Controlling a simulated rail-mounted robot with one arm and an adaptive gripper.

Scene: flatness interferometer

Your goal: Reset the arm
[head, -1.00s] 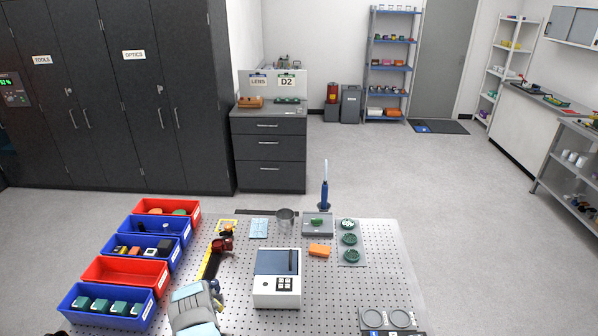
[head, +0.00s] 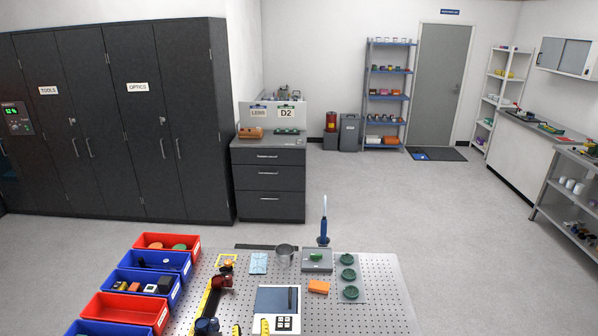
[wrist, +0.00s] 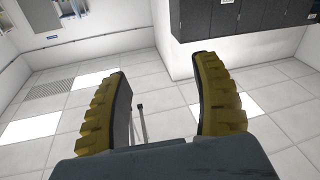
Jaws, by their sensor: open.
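My gripper (head: 251,325) shows only at the bottom edge of the head view, as two yellow fingertips pointing up in front of the white instrument with a dark panel (head: 277,299).
Open floor (head: 450,220) lies beyond.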

